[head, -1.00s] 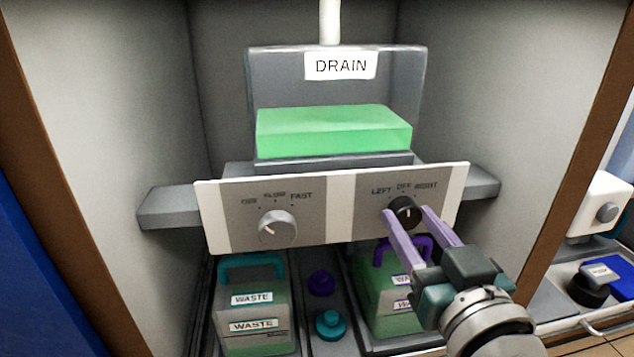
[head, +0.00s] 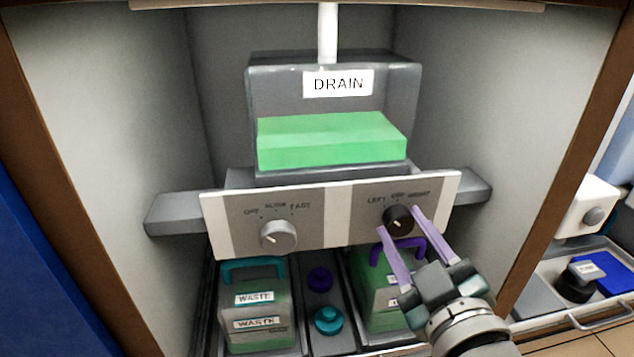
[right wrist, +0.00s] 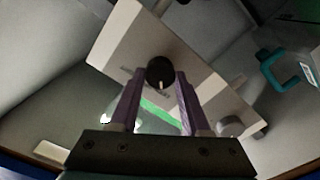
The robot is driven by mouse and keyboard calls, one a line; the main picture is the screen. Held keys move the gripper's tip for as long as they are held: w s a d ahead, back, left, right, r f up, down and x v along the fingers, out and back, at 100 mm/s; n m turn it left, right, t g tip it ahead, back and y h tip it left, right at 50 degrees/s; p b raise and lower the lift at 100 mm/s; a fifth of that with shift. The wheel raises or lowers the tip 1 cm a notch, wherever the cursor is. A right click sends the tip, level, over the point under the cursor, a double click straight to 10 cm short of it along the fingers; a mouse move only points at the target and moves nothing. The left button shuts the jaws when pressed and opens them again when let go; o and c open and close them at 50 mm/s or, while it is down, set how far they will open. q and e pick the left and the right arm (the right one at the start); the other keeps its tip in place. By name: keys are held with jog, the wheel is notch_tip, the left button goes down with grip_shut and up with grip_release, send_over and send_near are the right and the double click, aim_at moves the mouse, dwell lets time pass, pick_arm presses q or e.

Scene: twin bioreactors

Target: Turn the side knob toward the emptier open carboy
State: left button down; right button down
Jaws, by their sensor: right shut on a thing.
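The black side knob (head: 398,220) sits on the right half of the control panel, under LEFT, OFF and RIGHT markings. My right gripper (head: 398,218) has its purple fingers on both sides of it, shut on it; the right wrist view shows the knob (right wrist: 160,72) between the fingertips. Its pale mark appears turned to the LEFT side. Below stand two WASTE carboys with green liquid: a left one (head: 257,312) with a teal handle and a right one (head: 378,295) with a purple handle, partly hidden by my gripper. Their relative levels are hard to tell. My left gripper is not in view.
A grey speed knob (head: 278,235) is on the panel's left half. The DRAIN tank (head: 330,148) with green liquid stands behind. A purple cap (head: 320,279) and a teal cap (head: 328,320) lie between the carboys. Cabinet walls close in both sides.

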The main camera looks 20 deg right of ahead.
dwell(0.4)
jog(key=shift+c, duration=1.9)
grip_release()
jog(key=shift+s, duration=0.25)
jog(key=p+v, duration=0.3)
jog(key=v, duration=0.6)
jog(key=shift+s+a+p, duration=0.2)
jog(key=shift+p, duration=0.2)
jog(key=shift+w, duration=0.1)
